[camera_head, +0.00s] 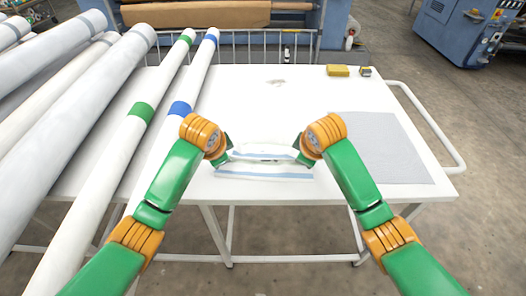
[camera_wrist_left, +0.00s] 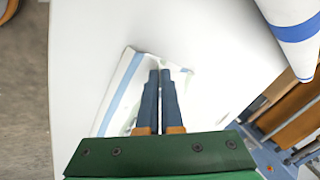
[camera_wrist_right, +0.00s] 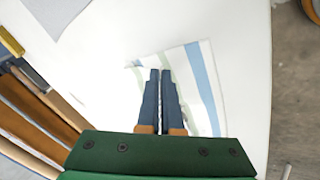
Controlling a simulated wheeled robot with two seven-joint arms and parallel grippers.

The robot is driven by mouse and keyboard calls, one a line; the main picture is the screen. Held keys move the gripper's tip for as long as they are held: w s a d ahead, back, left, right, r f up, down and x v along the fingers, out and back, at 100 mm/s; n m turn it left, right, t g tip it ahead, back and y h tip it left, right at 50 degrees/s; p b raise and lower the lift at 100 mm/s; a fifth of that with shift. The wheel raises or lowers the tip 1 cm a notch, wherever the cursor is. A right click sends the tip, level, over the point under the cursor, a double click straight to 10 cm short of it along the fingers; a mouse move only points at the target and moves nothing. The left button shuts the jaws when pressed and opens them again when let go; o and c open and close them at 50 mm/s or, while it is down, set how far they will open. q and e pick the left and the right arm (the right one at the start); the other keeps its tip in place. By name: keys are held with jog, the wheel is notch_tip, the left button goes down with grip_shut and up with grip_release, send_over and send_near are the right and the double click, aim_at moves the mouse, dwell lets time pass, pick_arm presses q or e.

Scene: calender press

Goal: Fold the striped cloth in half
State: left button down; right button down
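The striped cloth (camera_head: 264,175) lies near the front edge of the white table, between my two grippers. It is white with blue and pale green stripes. Its far part shows as a separate strip above a dark line and seems raised off the near part. My left gripper (camera_wrist_left: 160,72) is shut at the cloth's left side, with cloth (camera_wrist_left: 124,88) around its fingertips. My right gripper (camera_wrist_right: 160,72) is shut at the cloth's right side, with cloth (camera_wrist_right: 200,75) around its fingertips. The exact pinch is hidden by the fingers.
Long rolls (camera_head: 108,128) with green and blue bands lie along the table's left side. A grey sheet (camera_head: 385,150) lies flat at the right. A yellow block (camera_head: 338,71) and a small tape measure (camera_head: 366,72) sit at the back right. The middle of the table is clear.

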pick_arm(q)
jog(key=c, duration=0.7)
grip_release()
jog(key=shift+s+r, duration=0.15)
pick_arm(e)
jog(key=c, duration=0.7)
grip_release()
jog(key=shift+s+r, duration=0.15)
jog(key=shift+s, duration=0.1)
pick_arm(q)
jog(key=shift+s, duration=0.1)
jog(key=v, duration=0.3)
jog(key=shift+w+r, duration=0.25)
jog(key=shift+r, duration=0.15)
pick_arm(e)
jog(key=v, duration=0.3)
jog(key=shift+w+r, duration=0.25)
jog(key=shift+r, duration=0.15)
pick_arm(q)
jog(key=v, duration=0.4)
jog(key=s+v, duration=0.1)
jog(key=v, duration=0.2)
jog(key=shift+s+f, duration=0.15)
jog(key=shift+f, duration=0.15)
pick_arm(e)
jog(key=v, duration=0.2)
jog(key=s+v, duration=0.1)
jog(key=v, duration=0.4)
jog(key=shift+s+f, duration=0.2)
jog(key=shift+f, duration=0.1)
